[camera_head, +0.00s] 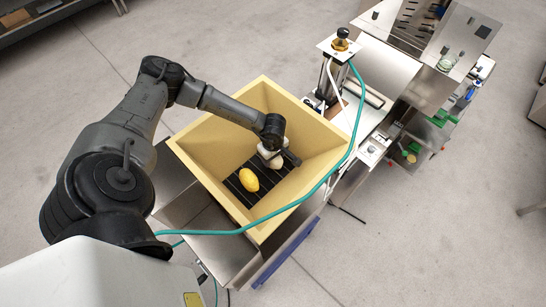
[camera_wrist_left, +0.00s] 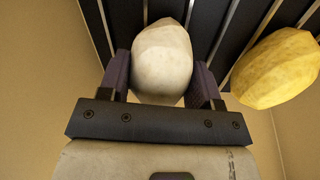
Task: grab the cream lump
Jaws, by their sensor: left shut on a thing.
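The cream lump (camera_wrist_left: 162,62) sits between the two fingers of my left gripper (camera_wrist_left: 163,80) in the left wrist view. The gripper is shut on it, one finger at each side. In the head view my left gripper (camera_head: 272,157) reaches down into the yellow hopper (camera_head: 197,142), low over its slatted floor, and the lump is mostly hidden by the gripper and wrist. I cannot tell whether the lump still touches the slats. My right gripper does not show.
A yellow lump (camera_head: 249,180) lies on the dark slats left of the gripper in the head view; it also shows at the right in the left wrist view (camera_wrist_left: 278,68). The hopper walls surround both lumps. A teal hose (camera_head: 335,165) crosses the hopper's right rim. Metal machinery (camera_head: 390,70) stands at the right.

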